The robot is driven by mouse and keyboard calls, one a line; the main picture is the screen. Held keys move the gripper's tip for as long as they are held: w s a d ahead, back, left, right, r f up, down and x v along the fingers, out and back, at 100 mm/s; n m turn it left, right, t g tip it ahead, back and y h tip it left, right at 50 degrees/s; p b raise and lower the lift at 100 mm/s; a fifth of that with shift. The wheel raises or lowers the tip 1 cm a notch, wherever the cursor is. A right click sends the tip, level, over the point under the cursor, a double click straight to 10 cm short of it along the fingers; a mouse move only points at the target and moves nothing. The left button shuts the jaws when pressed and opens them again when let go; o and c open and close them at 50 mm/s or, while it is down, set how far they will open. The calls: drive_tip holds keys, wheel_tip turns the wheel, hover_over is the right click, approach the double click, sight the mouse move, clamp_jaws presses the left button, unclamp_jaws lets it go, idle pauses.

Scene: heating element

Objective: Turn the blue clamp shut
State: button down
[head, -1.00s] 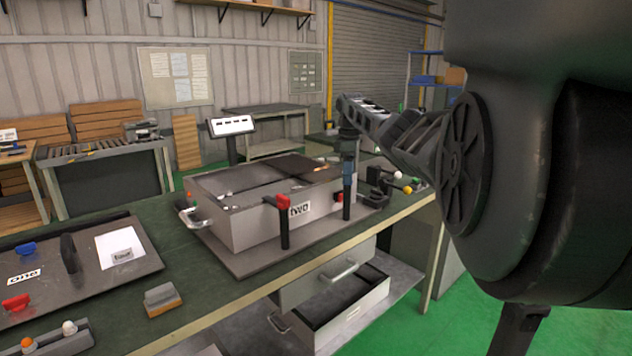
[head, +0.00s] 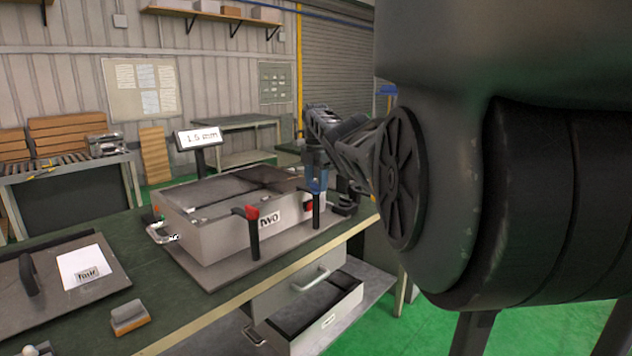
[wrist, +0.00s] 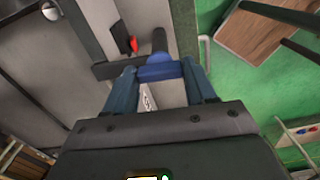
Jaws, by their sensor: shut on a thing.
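The blue clamp (head: 317,187) is on a dark upright post at the front right of the grey box (head: 215,238) labelled "two". In the wrist view the blue clamp (wrist: 158,69) lies between the two blue fingers of my gripper (wrist: 160,76). My gripper (head: 316,169) reaches it from above and is shut on it. A dark arm joins the clamp to the box side, close to a red part (wrist: 134,44). The exact angle of the clamp is hard to tell.
A red-topped clamp (head: 252,214) stands at the box's front. A small display (head: 199,138) stands behind the box, its text hard to read. Left on the green bench are a dark board (head: 110,277) and a small block (head: 128,317). An open drawer (head: 335,305) sits below.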

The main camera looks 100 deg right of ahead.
drive_tip(key=shift+w+r+n, duration=0.15)
drive_tip(key=shift+w+n, duration=0.05)
drive_tip(key=shift+n, duration=0.4)
drive_tip(key=c, duration=0.7)
unclamp_jaws()
drive_tip(key=o, duration=0.3)
drive_tip(key=shift+s, duration=0.1)
drive_tip(key=shift+o, duration=0.2)
drive_tip(key=shift+r+b, duration=0.45)
drive_tip(key=shift+r, duration=3.4)
